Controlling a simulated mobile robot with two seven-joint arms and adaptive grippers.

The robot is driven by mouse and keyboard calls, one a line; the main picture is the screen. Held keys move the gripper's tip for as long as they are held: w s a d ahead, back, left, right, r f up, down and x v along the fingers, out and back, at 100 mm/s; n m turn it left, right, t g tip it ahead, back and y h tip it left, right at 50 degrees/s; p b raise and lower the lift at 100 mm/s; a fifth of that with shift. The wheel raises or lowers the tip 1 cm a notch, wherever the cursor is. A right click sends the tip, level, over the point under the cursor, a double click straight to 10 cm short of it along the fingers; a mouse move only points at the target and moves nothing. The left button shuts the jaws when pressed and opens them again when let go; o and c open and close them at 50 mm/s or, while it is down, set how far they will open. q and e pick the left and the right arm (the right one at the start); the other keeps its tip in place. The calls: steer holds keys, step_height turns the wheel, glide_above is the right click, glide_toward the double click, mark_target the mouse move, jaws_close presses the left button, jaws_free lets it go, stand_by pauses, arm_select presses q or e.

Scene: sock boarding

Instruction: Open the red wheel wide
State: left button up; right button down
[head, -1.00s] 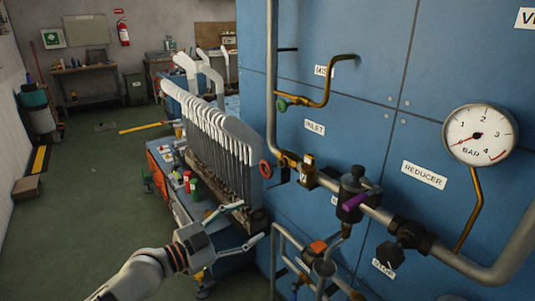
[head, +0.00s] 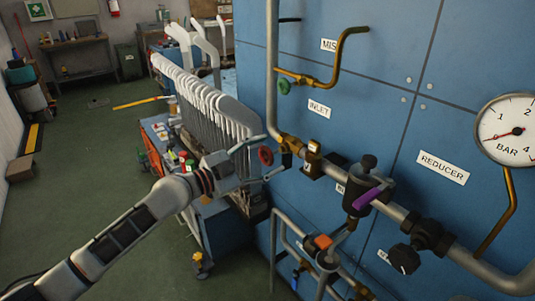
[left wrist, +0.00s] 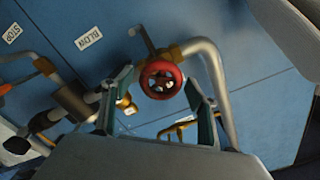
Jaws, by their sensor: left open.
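The red wheel (head: 265,156) is a small round handwheel on the brass fitting of the inlet pipe, below the INLET label. It also shows in the left wrist view (left wrist: 160,80), facing the camera with its hub and spokes visible. My left gripper (head: 262,158) is open, with one finger above and one below the wheel in the head view. In the left wrist view the fingers (left wrist: 160,95) stand apart on either side of the wheel, with visible gaps. I cannot tell how far the fingertips are from the wheel in depth. My right gripper is not in view.
The blue wall panel (head: 390,60) carries a green wheel (head: 284,86), a purple lever (head: 368,197), a black knob (head: 404,258) and a pressure gauge (head: 510,130). A rack of white sock forms (head: 205,95) stands close behind my left arm. The floor at left is open.

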arm_select(q)
steer(key=shift+w+d, duration=0.2)
steer(key=shift+d, duration=0.05)
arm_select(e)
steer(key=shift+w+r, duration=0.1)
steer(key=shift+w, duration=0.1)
arm_select(q)
steer(key=c, duration=1.2)
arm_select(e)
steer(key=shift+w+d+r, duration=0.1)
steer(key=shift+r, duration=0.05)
arm_select(q)
steer(key=shift+o, duration=0.2)
steer(key=shift+f+n, duration=0.1)
steer(key=shift+n, duration=0.2)
